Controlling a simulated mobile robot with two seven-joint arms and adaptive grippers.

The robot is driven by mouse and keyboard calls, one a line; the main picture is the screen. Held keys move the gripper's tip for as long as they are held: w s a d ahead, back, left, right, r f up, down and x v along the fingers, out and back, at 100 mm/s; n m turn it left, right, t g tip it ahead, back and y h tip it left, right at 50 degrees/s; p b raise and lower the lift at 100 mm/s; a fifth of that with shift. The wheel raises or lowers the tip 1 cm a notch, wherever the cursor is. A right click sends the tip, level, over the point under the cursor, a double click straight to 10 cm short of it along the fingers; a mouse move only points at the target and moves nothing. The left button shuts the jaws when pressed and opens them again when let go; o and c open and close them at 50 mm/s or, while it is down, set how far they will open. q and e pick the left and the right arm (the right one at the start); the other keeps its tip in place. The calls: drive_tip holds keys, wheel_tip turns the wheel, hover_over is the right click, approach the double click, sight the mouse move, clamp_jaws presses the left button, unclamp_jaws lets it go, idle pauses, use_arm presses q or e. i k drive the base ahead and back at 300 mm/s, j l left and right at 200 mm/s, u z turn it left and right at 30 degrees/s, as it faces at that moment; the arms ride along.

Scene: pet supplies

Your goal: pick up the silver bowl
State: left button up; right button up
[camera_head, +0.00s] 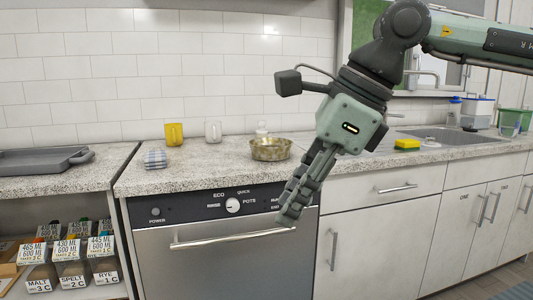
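The silver bowl (270,151), a round metal bowl with a brownish, yellowish sheen, stands upright on the speckled countertop above the dishwasher. My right gripper (289,213) hangs down in front of the counter's front edge, below and slightly right of the bowl. Its fingers point down and to the left, apart from the bowl. I see the fingers nearly side-on and overlapping, so I cannot tell whether they are open or shut. No object shows in them. My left gripper is out of view.
A clear bottle (262,130) stands behind the bowl. A glass (213,131), a yellow mug (174,133) and a checked cloth (155,159) are to its left. A yellow sponge (406,144) and the sink (455,136) are right. The dishwasher handle (232,240) juts out below.

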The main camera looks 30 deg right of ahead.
sight(263, 149)
drive_tip(key=i+l, duration=1.35)
drive_tip(key=i, duration=0.15)
